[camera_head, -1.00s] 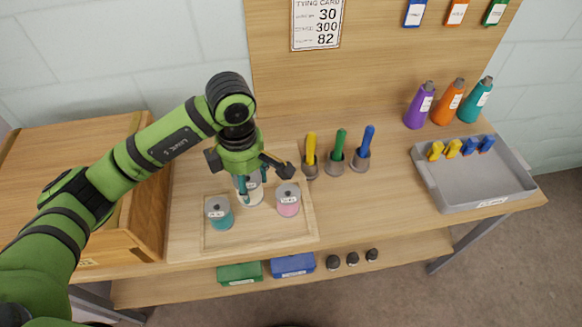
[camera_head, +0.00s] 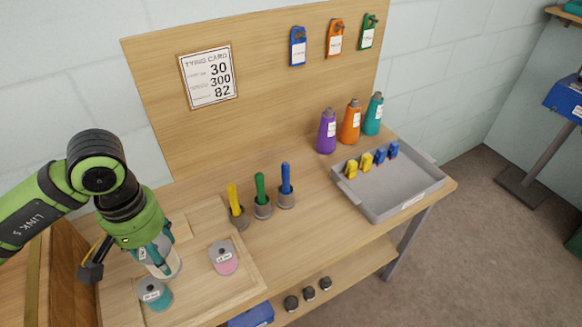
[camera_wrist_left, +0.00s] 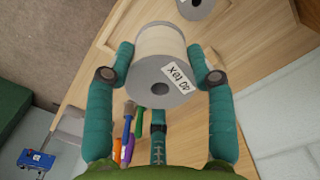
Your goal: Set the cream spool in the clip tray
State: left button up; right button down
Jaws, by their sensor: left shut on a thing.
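The cream spool (camera_head: 170,264) is between the teal fingers of my left gripper (camera_head: 158,256), above the wooden spool tray at the lower left. In the left wrist view the cream spool (camera_wrist_left: 160,62) fills the space between the fingers (camera_wrist_left: 160,75), its labelled grey end facing the camera. The gripper is shut on it; its height above the wood is hard to tell. The grey clip tray (camera_head: 410,188) is on the right of the bench, well away from the gripper. Yellow clips (camera_head: 359,164) and blue clips (camera_head: 387,154) line its back edge. My right gripper is not in view.
A teal spool (camera_head: 155,295) and a pink spool (camera_head: 223,258) stand near the held spool. The clip tray's front floor is clear.

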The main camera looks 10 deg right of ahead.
aim_at(394, 188)
jog(key=l+z, duration=0.15)
jog(key=z, duration=0.2)
jog(key=i+z, duration=0.15)
jog(key=z, duration=0.2)
jog(key=i+l+z, duration=0.1)
jog(key=z, duration=0.25)
jog(key=i+l, duration=0.6)
jog(key=i, duration=0.2)
